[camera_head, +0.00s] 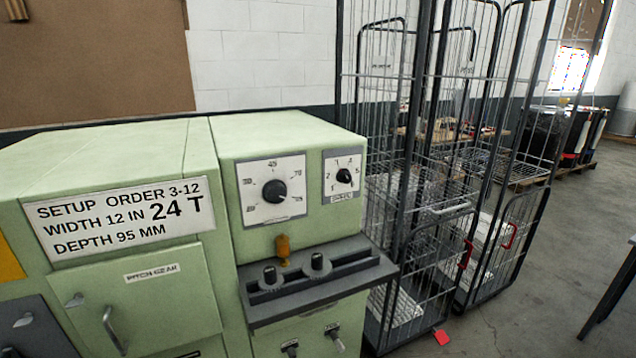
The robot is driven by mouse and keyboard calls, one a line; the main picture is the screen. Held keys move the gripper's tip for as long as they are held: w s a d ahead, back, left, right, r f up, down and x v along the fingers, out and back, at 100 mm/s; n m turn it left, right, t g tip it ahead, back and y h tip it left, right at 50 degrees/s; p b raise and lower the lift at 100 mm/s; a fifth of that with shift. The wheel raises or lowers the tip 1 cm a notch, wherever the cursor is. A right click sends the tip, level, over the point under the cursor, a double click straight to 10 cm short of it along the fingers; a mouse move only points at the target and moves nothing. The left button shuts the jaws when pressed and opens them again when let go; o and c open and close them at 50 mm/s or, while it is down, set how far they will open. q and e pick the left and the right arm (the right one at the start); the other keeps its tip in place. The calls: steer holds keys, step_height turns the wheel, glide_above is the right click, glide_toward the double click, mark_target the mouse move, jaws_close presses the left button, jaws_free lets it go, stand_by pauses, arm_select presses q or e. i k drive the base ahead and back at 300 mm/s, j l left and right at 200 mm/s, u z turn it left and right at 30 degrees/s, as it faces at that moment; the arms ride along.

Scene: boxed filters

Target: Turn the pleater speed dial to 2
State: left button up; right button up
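The green pleater machine (290,130) fills the left and middle of the head view. On its front panel, a small black dial (344,176) sits on a white plate at the upper right. Small digits ring it, with 2 at the left and 5 at the right. The label under it is too small to read, and which digit its pointer marks I cannot tell. A larger black dial (275,191) with a scale including 45 and 75 is to its left. Neither of my grippers is in view.
A sign (125,218) reads "SETUP ORDER 3-12, WIDTH 12 IN 24 T, DEPTH 95 MM". Below the dials, a grey ledge (320,285) with two knobs juts out, with an orange handle (283,248) above. Wire cage trolleys (440,205) stand close to the right.

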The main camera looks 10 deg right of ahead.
mark_target(343, 176)
steer(key=i+l+z, duration=0.1)
steer(key=l, duration=0.25)
steer(key=i+l+z, duration=0.15)
steer(key=l, duration=0.15)
steer(key=l+z, duration=0.1)
steer(key=l, duration=0.2)
steer(key=i+l+z, duration=0.15)
steer(key=i+l, duration=0.05)
steer(key=l, duration=0.1)
